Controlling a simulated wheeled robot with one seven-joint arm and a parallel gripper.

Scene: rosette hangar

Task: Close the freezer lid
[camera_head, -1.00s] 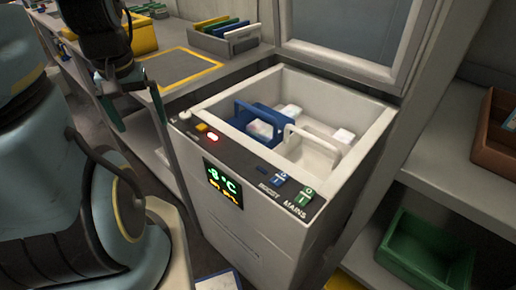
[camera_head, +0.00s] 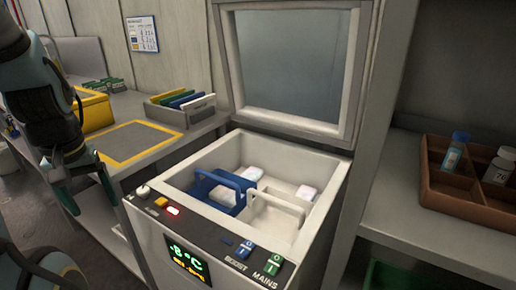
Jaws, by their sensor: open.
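The white chest freezer (camera_head: 230,232) stands in the middle of the head view. Its lid (camera_head: 288,62), a pale frame around a grey panel, stands raised at the back, so the freezer is open. Inside are a blue basket (camera_head: 222,190), a white basket (camera_head: 275,212) and a few small pale packs (camera_head: 306,192). The front panel has a display (camera_head: 187,264) reading about -8 °C. My gripper (camera_head: 95,207) is open and empty at the left, pointing down beside the workbench, apart from the freezer and its lid.
The workbench (camera_head: 205,128) at left holds a rack of coloured panels (camera_head: 180,103), a yellow-bordered mat (camera_head: 135,142) and a yellow box (camera_head: 93,108). On the right shelf (camera_head: 425,236), a brown divided tray (camera_head: 460,199) holds bottles. A green bin (camera_head: 385,274) sits below.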

